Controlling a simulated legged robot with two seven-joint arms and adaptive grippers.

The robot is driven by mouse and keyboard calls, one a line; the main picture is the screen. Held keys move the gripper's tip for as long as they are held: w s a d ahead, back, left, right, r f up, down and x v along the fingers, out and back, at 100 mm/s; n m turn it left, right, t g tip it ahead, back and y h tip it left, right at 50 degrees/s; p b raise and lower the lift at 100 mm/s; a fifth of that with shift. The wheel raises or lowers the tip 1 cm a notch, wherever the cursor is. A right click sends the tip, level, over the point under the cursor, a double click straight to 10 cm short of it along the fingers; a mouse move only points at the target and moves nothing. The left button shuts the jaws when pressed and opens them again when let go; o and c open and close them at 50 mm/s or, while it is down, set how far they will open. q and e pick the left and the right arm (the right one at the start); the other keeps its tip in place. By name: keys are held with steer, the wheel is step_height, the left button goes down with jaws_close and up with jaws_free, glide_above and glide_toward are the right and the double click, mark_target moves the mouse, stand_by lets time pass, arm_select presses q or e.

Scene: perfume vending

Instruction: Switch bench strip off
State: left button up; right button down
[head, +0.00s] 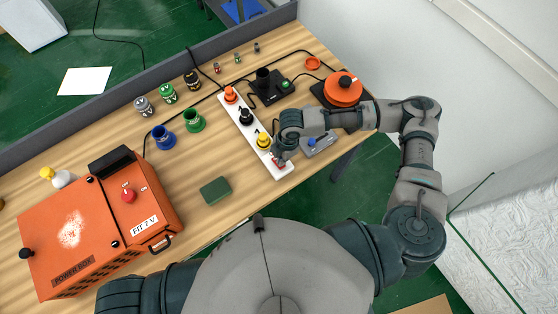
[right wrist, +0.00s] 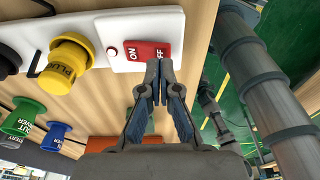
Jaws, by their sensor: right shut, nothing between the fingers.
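The bench strip (head: 254,146) is a long white power strip lying on the wooden bench, with orange, black and yellow plugs in it. Its near end carries a red rocker switch (right wrist: 139,50), marked ON on the left and OFF on the right in the right wrist view. My right gripper (head: 281,157) is over this end in the head view. In the right wrist view the gripper (right wrist: 158,70) is shut and empty, its tips at the lower edge of the OFF side. I cannot tell whether they touch the switch. My left gripper is out of view.
The yellow plug (right wrist: 67,62) stands close to the switch. An orange power box (head: 100,225), a green block (head: 215,190) and several cups and bottles stand to the left. A grey device with a blue knob (head: 312,141) sits just right of the gripper.

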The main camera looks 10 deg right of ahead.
steer(key=shift+f+b, duration=0.3)
steer(key=shift+f, duration=0.75)
stand_by(0.4)
steer(key=shift+r, duration=0.1)
step_height(320, 180, up, 7)
steer(key=p, duration=0.8)
steer(key=shift+p, duration=0.3)
